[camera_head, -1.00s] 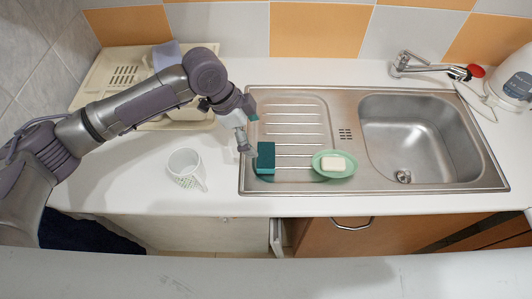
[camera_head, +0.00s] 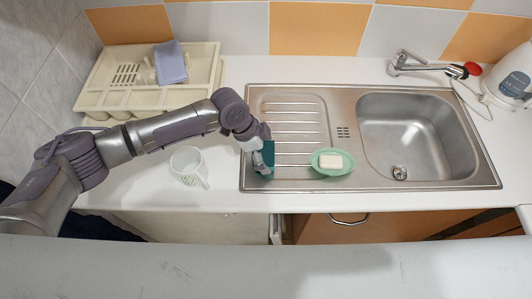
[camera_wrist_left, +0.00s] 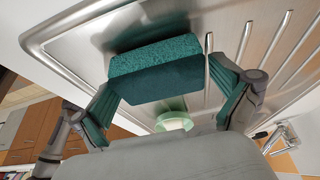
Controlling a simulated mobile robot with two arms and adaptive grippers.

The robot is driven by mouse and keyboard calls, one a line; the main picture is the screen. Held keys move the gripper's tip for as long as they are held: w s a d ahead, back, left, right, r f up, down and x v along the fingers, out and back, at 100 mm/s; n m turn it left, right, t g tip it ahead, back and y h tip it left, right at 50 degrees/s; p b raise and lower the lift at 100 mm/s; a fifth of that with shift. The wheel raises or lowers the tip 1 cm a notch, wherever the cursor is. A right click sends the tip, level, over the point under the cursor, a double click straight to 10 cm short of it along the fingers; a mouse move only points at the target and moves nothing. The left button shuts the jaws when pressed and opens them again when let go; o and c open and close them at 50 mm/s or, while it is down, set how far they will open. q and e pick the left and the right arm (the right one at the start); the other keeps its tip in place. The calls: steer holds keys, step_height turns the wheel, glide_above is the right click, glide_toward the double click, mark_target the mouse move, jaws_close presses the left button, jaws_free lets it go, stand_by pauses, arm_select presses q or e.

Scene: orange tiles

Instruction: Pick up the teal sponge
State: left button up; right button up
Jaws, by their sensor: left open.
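The teal sponge (camera_head: 268,155) stands on the ribbed drainboard at the left of the sink. My left gripper (camera_head: 262,158) has come down to it and partly covers it in the head view. In the left wrist view the sponge (camera_wrist_left: 157,70) lies ahead, between the two spread fingers of the left gripper (camera_wrist_left: 170,98). Whether the left finger touches the sponge is hard to tell. My right gripper is not in view.
A green soap dish (camera_head: 330,169) with a white soap bar (camera_head: 331,161) sits just right of the sponge. A cream dish rack (camera_head: 100,78) is behind, and the sink basin (camera_head: 420,130) is empty.

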mark_target(274, 152)
arm_select(q)
steer(key=c, duration=0.6)
steer(key=shift+r, duration=0.15)
steer(key=shift+r, duration=0.2)
steer(key=r+b, duration=0.2)
steer(key=r, duration=0.1)
steer(key=shift+d+r, duration=0.25)
steer(key=shift+d, duration=0.1)
steer(key=w+d+r+b, duration=0.1)
steer(key=d+r+b, duration=0.3)
steer(key=d+r, duration=0.3)
steer(key=d, duration=0.4)
steer(key=shift+w, duration=0.35)
